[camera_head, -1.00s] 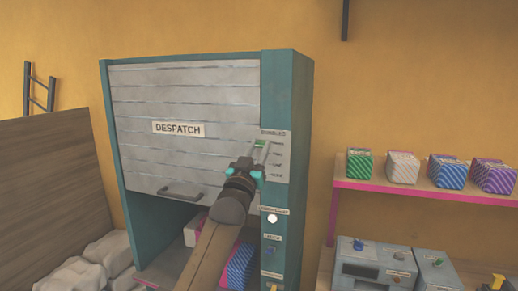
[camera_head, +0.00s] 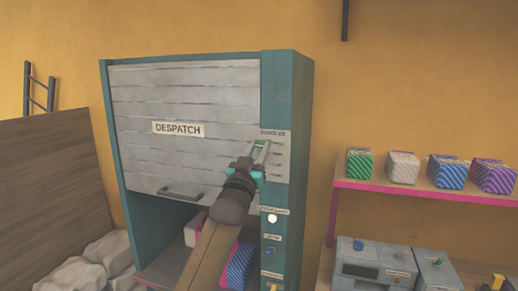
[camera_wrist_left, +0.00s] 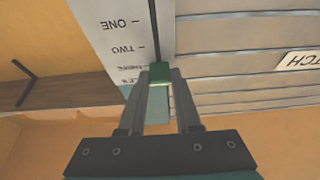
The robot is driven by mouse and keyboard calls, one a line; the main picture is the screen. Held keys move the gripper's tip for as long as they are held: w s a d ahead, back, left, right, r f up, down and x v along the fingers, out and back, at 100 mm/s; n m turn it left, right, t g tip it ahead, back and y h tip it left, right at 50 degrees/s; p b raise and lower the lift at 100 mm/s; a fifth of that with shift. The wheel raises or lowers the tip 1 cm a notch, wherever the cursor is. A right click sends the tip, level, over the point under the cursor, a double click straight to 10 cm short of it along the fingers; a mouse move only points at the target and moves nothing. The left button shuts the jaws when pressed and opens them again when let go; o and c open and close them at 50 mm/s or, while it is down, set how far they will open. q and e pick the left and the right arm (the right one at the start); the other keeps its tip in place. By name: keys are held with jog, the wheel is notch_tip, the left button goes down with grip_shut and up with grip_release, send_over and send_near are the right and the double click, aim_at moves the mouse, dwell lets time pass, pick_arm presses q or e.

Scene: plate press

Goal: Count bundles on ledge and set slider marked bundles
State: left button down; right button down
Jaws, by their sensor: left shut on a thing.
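My left gripper (camera_head: 257,156) reaches up to the label panel (camera_head: 279,160) on the teal cabinet's front post. It is shut on the small green slider knob (camera_head: 260,144), near the top of the panel. In the left wrist view the green knob (camera_wrist_left: 159,72) sits between the fingertips, on a dark slot. Upside-down marks there read ONE, TWO and THREE, with one more partly hidden; the knob appears near THREE, but its exact mark is unclear. Several striped bundles stand in a row on the pink-edged ledge (camera_head: 425,193): green (camera_head: 359,164), pale pink (camera_head: 402,168), blue (camera_head: 446,172) and purple (camera_head: 493,176).
The cabinet's DESPATCH shutter (camera_head: 185,100) is partly lowered, with a handle (camera_head: 180,193). More bundles, one blue-striped (camera_head: 240,267), lie inside behind my arm. A white button (camera_head: 272,218) is below the panel. Grey machines (camera_head: 372,267) stand under the ledge. Pale sacks (camera_head: 85,268) lie at left.

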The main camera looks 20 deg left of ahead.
pick_arm(q)
notch_tip(320, 180, down, 3)
jog(key=shift+b, duration=0.9)
jog(key=c, duration=0.6)
grip_release()
jog(key=b+v, duration=0.3)
jog(key=v, duration=1.2)
jog(key=shift+s, duration=0.15)
jog(key=shift+f, duration=0.1)
